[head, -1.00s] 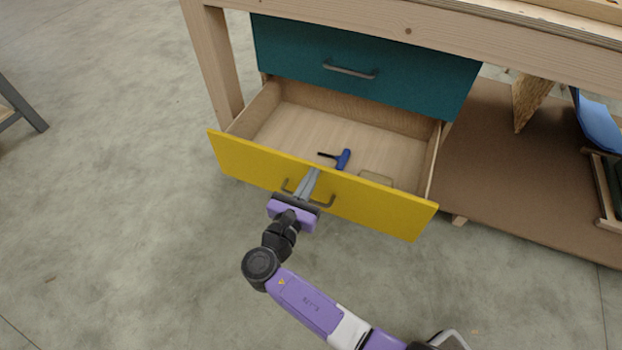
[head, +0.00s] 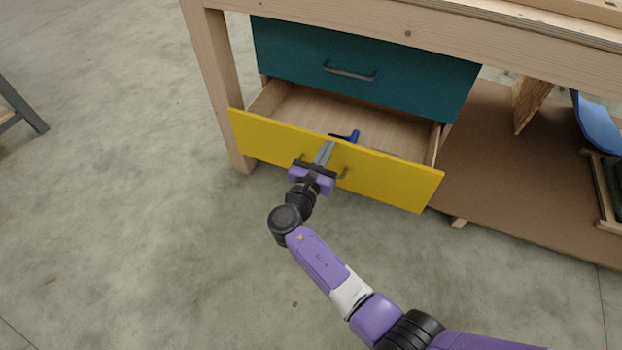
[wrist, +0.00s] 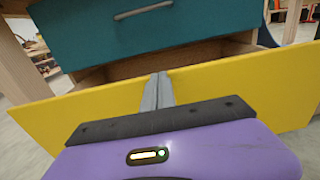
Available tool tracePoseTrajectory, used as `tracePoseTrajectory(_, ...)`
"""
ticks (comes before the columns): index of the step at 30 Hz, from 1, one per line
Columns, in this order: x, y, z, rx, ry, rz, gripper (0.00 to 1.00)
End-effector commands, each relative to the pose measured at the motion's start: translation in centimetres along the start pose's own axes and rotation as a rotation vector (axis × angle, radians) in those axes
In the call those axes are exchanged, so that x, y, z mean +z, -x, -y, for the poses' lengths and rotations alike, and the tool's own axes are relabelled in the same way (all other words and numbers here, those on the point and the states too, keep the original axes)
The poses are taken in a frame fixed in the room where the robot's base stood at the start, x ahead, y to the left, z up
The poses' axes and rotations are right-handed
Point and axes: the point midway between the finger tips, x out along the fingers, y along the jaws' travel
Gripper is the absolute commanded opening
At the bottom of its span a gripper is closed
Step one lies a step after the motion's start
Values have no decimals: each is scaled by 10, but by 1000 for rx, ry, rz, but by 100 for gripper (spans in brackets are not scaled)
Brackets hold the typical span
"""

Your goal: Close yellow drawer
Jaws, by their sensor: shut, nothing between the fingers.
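The yellow drawer (head: 390,187) is partly open under the workbench, its front standing out from the teal drawer above it. In the head view, my gripper (head: 328,146) is shut and empty, with its fingers at the middle of the yellow front, near the top edge. The wrist view also shows the yellow front (wrist: 240,88) and my shut gripper (wrist: 160,78) against or just in front of it. I cannot tell whether the fingertips touch. My gripper hides much of the drawer's handle (head: 343,172). A blue-handled tool (head: 350,136) lies inside, partly hidden by the front.
The closed teal drawer (head: 370,65) with its grey handle is above. The wooden bench leg (head: 218,85) stands at the left. A brown lower shelf (head: 520,180) is at the right, with a blue item (head: 597,122) on it.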

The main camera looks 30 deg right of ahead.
Motion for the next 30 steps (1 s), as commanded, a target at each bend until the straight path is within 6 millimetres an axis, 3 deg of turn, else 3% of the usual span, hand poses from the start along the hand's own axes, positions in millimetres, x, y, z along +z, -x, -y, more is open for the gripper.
tracePoseTrajectory(1,-2,-17,2,-8,-1,0,0)
tracePoseTrajectory(6,-3,-63,2,-6,-2,1,0)
tracePoseTrajectory(15,-3,-124,1,-3,0,1,0)
tracePoseTrajectory(21,-2,-145,0,-1,0,0,0)
tracePoseTrajectory(30,-1,-154,0,0,0,0,0)
